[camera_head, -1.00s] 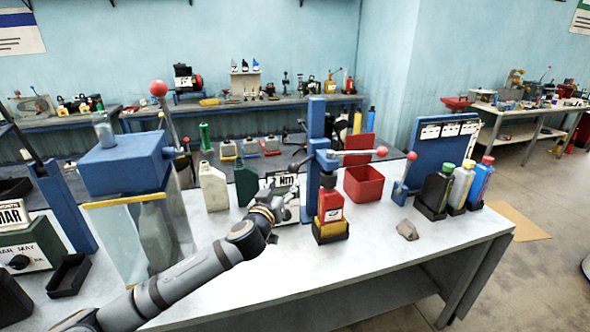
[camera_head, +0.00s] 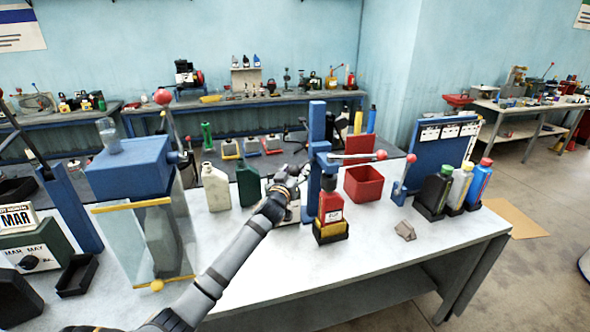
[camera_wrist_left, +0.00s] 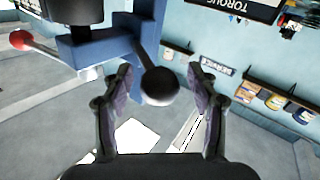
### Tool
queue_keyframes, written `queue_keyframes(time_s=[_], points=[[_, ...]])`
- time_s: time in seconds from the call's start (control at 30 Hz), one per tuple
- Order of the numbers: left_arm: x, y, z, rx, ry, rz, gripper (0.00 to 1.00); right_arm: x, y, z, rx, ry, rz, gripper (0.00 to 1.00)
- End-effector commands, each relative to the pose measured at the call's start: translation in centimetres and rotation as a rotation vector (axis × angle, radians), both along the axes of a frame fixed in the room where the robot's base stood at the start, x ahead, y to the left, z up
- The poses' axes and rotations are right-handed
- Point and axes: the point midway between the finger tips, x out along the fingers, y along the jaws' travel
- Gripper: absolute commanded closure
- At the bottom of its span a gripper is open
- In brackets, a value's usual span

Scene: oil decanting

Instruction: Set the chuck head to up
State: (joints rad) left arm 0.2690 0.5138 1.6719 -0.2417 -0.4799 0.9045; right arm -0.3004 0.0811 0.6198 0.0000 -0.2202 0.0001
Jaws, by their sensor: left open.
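The blue capping press (camera_head: 316,135) stands on the near table, with a lever ending in a red ball (camera_head: 381,155). Its dark chuck head (camera_head: 328,182) is just above a red bottle (camera_head: 331,206) in a yellow and black holder. My left gripper (camera_head: 297,178) is just left of the press column. In the left wrist view my gripper (camera_wrist_left: 158,85) is open. A dark ball knob (camera_wrist_left: 160,87) on a short lever from the blue press body (camera_wrist_left: 100,45) shows between its fingers, which look apart from it. The right gripper is not in view.
A red bin (camera_head: 364,186) stands right of the press. Cream (camera_head: 215,188) and dark green (camera_head: 248,186) jugs stand on the left, beside a blue-topped clear tank (camera_head: 130,170). Bottles (camera_head: 457,188) stand at the right. The table's front right is mostly clear, except for a grey lump (camera_head: 405,231).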

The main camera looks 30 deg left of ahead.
Motion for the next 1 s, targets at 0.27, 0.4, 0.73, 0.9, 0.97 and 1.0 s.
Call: queue_keyframes(time_s=[0.27,0.4,0.73,0.9,0.97,1.0], points=[[0.0,0.0,0.0,0.0,0.0,0.0,0.53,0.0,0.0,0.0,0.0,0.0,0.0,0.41],[0.0,0.0,0.0,0.0,0.0,0.0,0.72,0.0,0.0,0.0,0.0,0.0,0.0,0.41],[0.0,0.0,0.0,-0.001,0.0,0.0,1.0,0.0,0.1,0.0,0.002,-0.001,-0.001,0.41],[0.0,0.0,1.0,0.0,-0.002,-0.001,1.0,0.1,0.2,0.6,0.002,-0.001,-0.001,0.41],[0.0,0.0,2.5,0.0,-0.004,0.0,1.0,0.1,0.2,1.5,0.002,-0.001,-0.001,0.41],[0.0,0.0,3.7,0.001,-0.006,0.0,1.0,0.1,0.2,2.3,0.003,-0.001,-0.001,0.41]])
